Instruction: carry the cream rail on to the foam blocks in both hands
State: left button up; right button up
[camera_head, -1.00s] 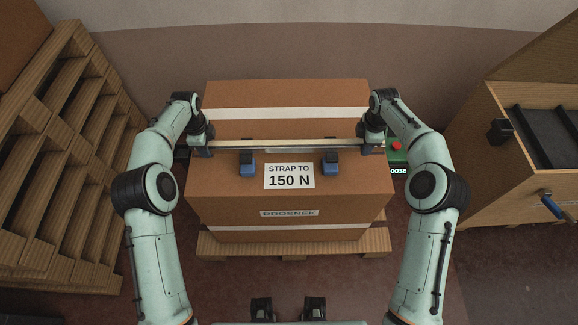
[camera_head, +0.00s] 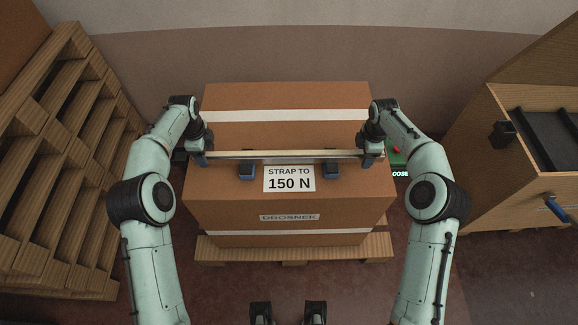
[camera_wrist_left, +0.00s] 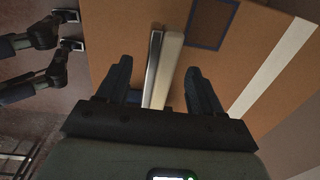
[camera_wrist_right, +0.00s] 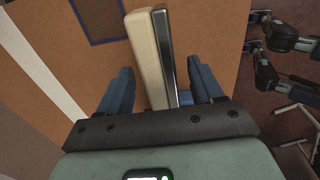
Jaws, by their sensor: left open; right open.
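The cream rail (camera_head: 284,153) lies level across the large carton, left to right, with a grey metal strip along its near side. Two blue blocks with dark tops, seemingly the foam blocks (camera_head: 247,171) (camera_head: 330,170), sit below its near edge. Rail and block tops meet in the picture; whether they touch I cannot tell. My left gripper (camera_head: 201,159) is open at the rail's left end, and the rail (camera_wrist_left: 170,65) stands between its fingers. My right gripper (camera_head: 372,160) is open at the right end, with the rail (camera_wrist_right: 147,60) between its fingers.
The carton (camera_head: 230,210), labelled "STRAP TO 150 N", stands on a wooden pallet (camera_head: 222,253). Slatted wooden racks (camera_head: 60,170) rise at the left. A wooden cabinet (camera_head: 470,180) stands at the right. A green panel with a red button (camera_head: 397,152) shows beside my right gripper.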

jog(key=shift+r, duration=0.1)
pick_arm(q)
notch_tip(320, 180, up, 10)
jog(key=shift+s+f, duration=0.25)
pick_arm(e)
notch_tip(320, 180, up, 12)
jog(key=shift+s, duration=0.35)
dwell(0.3)
